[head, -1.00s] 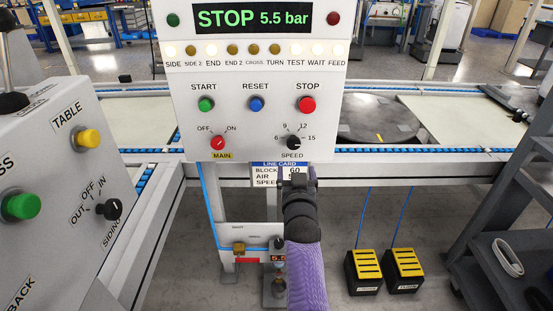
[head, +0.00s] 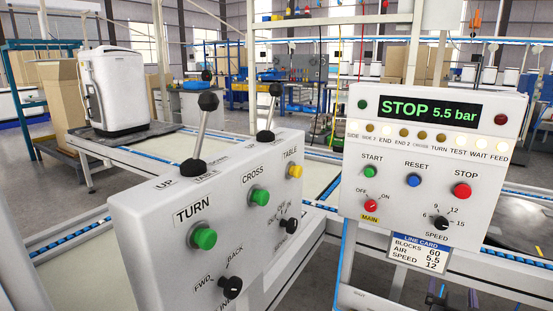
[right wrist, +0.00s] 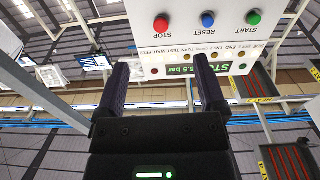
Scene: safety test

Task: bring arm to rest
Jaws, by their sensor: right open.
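My right gripper (right wrist: 163,85) shows in the right wrist view with its two dark fingers apart and nothing between them. Past the fingers, the white control panel (right wrist: 190,40) appears upside down, with red, blue and green buttons. In the head view the same control panel (head: 430,150) stands at the right, and its display (head: 418,110) reads STOP 5.5 bar. I cannot make out my right gripper clearly in the head view. My left gripper is in neither view.
A second control box (head: 210,225) with green and yellow buttons and upright levers stands in front at centre left. A line card (head: 418,252) hangs under the panel. Conveyor tables (head: 210,147) run behind. A white appliance (head: 115,88) stands at the back left.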

